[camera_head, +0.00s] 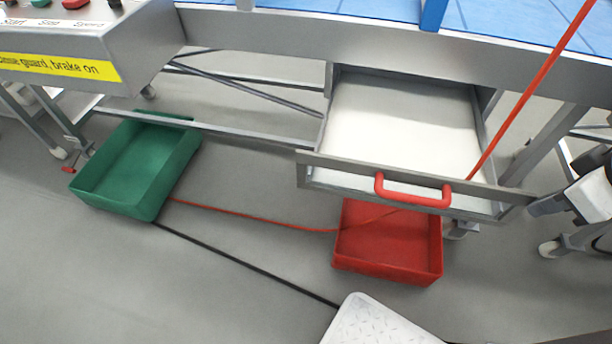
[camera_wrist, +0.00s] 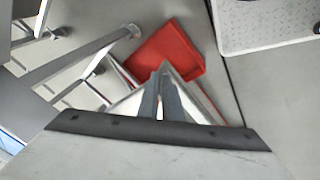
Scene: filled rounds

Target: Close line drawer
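The line drawer (camera_head: 400,125) is a grey drawer with a white inside, pulled well out from under the table. Its red handle (camera_head: 412,192) is on the front panel and nothing grips it. At the right edge of the head view, my gripper (camera_head: 540,206) is close to the right end of the drawer front; I cannot tell whether it touches. In the wrist view, the metal fingers of my gripper (camera_wrist: 165,70) come together with nothing seen between them. The handle is not made out in the wrist view.
A red bin (camera_head: 388,250) stands on the floor below the drawer front; it also shows in the wrist view (camera_wrist: 170,52). A green bin (camera_head: 135,170) is at the left. A white plate (camera_head: 380,325) lies in front. Red and black cables cross the floor.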

